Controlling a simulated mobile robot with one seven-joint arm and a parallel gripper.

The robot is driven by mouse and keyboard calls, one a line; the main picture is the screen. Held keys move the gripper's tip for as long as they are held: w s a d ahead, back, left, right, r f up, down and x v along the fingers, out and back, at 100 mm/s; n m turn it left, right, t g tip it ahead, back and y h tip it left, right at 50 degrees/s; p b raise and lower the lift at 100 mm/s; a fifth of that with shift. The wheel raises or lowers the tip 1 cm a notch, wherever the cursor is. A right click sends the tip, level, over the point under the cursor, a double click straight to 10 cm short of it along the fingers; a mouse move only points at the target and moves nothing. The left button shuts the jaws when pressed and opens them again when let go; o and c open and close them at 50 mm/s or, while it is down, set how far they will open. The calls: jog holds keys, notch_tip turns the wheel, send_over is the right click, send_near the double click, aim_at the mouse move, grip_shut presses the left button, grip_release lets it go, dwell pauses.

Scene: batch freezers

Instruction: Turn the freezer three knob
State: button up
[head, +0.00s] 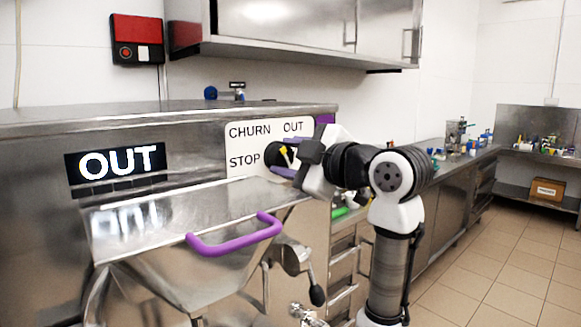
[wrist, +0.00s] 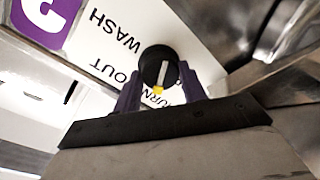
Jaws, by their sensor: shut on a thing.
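The freezer three knob (head: 271,155) is a round black dial with a pale pointer and yellow tip, on a white panel (head: 240,136) marked CHURN, OUT and STOP. In the wrist view the knob (wrist: 152,60) sits between the purple fingers of my gripper (wrist: 160,92), which is shut on it. The yellow tip is near the printed CHURN there; I cannot tell exactly which mark it meets. A purple label with a white 3 (wrist: 45,14) is beside WASH. In the head view my gripper (head: 285,158) reaches the knob from the right. The freezer display (head: 117,165) reads OUT.
The steel hopper lid with a purple handle (head: 235,238) juts out below the panel. A spout with a black-tipped lever (head: 316,294) hangs at lower right. Wall cabinets (head: 290,28) are above. A steel counter (head: 455,165) runs behind my arm; the tiled floor at right is clear.

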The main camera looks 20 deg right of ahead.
jog(key=n+h+b, duration=0.1)
jog(key=n+b, duration=0.1)
jog(key=n, duration=0.4)
jog(key=shift+a+f, duration=0.1)
jog(key=shift+a, duration=0.05)
jog(key=n+b, duration=0.2)
jog(key=n, duration=0.3)
jog(key=shift+n+t, duration=0.3)
jog(key=shift+h, duration=0.4)
jog(key=o, duration=1)
jog(key=shift+c, duration=0.2)
jog(key=shift+s, duration=0.1)
jog(key=f+b+v, duration=0.1)
jog(key=b+v, duration=0.1)
jog(key=v, duration=1.1)
jog(key=shift+s+r, duration=0.3)
jog(key=shift+r, duration=0.15)
